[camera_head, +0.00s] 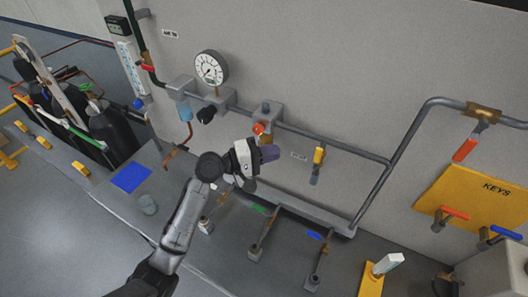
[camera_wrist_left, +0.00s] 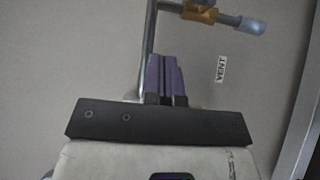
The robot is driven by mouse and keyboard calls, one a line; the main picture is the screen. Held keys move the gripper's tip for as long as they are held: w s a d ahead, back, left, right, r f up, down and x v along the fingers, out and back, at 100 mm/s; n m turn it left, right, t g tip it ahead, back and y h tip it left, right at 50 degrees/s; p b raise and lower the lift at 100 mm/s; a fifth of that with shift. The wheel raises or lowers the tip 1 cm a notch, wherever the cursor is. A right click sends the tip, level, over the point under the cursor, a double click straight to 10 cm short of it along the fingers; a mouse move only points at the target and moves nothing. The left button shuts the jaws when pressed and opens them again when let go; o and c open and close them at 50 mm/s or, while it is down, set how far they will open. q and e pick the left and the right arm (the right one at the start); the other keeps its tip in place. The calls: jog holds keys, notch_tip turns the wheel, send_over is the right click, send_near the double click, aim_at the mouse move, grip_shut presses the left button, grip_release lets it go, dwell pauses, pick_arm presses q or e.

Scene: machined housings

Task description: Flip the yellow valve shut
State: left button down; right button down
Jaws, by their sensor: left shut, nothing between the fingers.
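The yellow valve (camera_head: 319,155) sits on a short grey pipe stub on the wall, below the sloping grey pipe. Its handle looks in line with the stub, pointing roughly up and down. My left gripper (camera_head: 269,153) is to the left of it, apart from it, with purple fingers shut and empty. In the left wrist view the shut fingers (camera_wrist_left: 166,78) point up the picture. A yellow-orange fitting with a pale end (camera_wrist_left: 199,13), probably this valve, shows beyond them at the top edge, partly cut off. My right gripper is not in view.
A red-orange knob (camera_head: 259,128) is close above my left gripper. A pressure gauge (camera_head: 211,68) and black knob (camera_head: 206,114) are further left. Several valves stand on the bench below. A yellow KEYS board (camera_head: 470,198) and red-handled valves are at right. The wall around the yellow valve is clear.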

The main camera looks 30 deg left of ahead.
aim_at(318, 159)
pick_arm(q)
jog(key=w+d+p, duration=0.2)
jog(key=w+d, duration=0.2)
jog(key=d, duration=0.3)
jog(key=shift+w+d, duration=0.15)
jog(key=shift+w, duration=0.05)
